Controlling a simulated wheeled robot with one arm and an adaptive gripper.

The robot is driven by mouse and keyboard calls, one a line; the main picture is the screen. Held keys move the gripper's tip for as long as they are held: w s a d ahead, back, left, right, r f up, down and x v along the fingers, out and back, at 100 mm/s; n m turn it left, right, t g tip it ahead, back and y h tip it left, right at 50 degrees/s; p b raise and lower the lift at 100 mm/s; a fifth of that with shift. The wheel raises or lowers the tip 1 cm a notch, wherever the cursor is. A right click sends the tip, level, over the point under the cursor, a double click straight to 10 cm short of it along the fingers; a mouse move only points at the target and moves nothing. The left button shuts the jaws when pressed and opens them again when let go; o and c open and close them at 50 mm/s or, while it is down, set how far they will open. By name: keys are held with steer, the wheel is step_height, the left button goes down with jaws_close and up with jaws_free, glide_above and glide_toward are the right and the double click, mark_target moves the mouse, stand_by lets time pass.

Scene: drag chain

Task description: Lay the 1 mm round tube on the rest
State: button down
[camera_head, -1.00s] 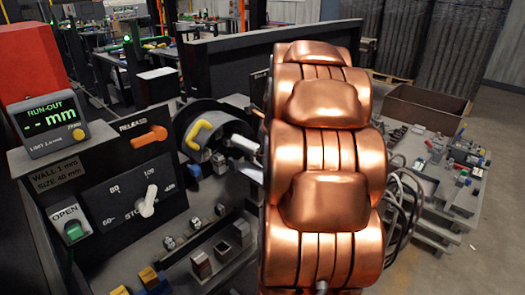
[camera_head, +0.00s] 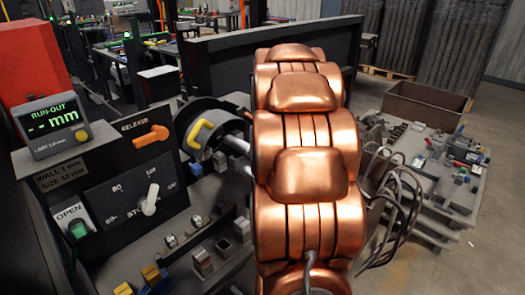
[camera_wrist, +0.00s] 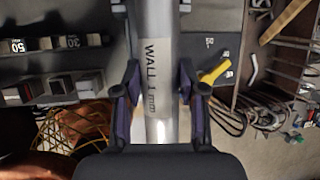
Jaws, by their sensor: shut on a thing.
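The round tube (camera_wrist: 157,60) is silver with a "WALL 1 mm" label and runs lengthwise through the wrist view. My gripper (camera_wrist: 160,78) is shut on it, with a dark finger at each side. In the head view my copper-coloured arm hides the gripper and most of the tube. A silver cylinder (camera_head: 237,145) shows between the dark round chuck (camera_head: 205,130) and my arm; I cannot tell if it is the held tube. I cannot make out the rest for certain.
A control panel (camera_head: 125,190) with a dial, orange release lever (camera_head: 146,139) and run-out display (camera_head: 52,125) stands at left. Metal blocks (camera_head: 202,261) sit below the chuck. A cluttered bench (camera_head: 430,175) with a brown bin (camera_head: 425,105) and cables is at right.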

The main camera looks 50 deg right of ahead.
steer(key=shift+w+f+p, duration=0.3)
steer(key=shift+w+f, duration=0.15)
steer(key=shift+w, duration=0.4)
steer(key=shift+w+f+p, duration=0.3)
steer(key=shift+w+f, duration=0.15)
steer(key=shift+w, duration=0.4)
steer(key=shift+w+d+f, duration=0.1)
steer(key=shift+f, duration=1.45)
steer(key=c, duration=0.6)
jaws_free()
steer(key=v, duration=1.2)
